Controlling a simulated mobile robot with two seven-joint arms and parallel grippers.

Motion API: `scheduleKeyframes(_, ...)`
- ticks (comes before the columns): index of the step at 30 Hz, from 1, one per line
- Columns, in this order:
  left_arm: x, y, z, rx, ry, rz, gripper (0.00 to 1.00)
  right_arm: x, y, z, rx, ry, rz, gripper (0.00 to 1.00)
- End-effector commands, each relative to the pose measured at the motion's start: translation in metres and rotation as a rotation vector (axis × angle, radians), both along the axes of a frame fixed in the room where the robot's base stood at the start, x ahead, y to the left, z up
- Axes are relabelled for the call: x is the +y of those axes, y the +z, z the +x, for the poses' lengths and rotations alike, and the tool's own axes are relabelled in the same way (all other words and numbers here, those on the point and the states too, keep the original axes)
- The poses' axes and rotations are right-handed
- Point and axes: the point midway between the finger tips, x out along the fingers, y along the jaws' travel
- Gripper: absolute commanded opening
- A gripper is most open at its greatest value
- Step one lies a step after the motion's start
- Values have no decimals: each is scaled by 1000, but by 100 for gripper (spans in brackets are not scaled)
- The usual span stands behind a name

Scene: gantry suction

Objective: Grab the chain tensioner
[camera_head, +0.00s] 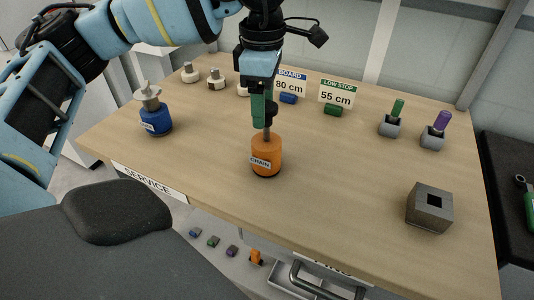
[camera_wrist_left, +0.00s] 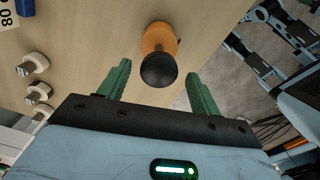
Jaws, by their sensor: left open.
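The chain tensioner is an orange cylinder (camera_head: 266,158) labelled CHAIN, with a thin upright stem and a black round knob on top. It stands upright on the wooden table. My left gripper (camera_head: 264,112) comes down over it with its green fingers at the knob and upper stem. In the left wrist view, the black knob (camera_wrist_left: 158,70) lies between the two open fingers (camera_wrist_left: 159,78), with a gap on each side, and the orange body (camera_wrist_left: 159,36) shows beyond it. The fingers partly hide the knob in the head view. My right gripper is not in view.
A blue cylinder (camera_head: 156,121) with a grey top stands to the left. A grey block with a square hole (camera_head: 429,208) is at right. Green-handled (camera_head: 396,110) and purple-handled (camera_head: 440,124) pieces stand behind it. Signs (camera_head: 337,92) and small white-topped pieces line the back.

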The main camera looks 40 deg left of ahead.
Motion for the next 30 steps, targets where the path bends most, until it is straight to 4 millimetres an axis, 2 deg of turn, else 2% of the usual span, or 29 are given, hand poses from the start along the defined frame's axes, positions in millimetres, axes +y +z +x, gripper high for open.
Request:
scheduleKeyframes(4,-1,-7,1,0,0,0,64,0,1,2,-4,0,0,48)
scheduleKeyframes(12,-4,-42,5,0,1,1,64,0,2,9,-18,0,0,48)
scheduleKeyframes(15,-4,-49,5,-1,2,0,64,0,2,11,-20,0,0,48)
scheduleKeyframes(23,-4,-51,5,-1,2,0,64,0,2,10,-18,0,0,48)
scheduleKeyframes(30,-4,-51,5,-1,2,0,34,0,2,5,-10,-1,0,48)
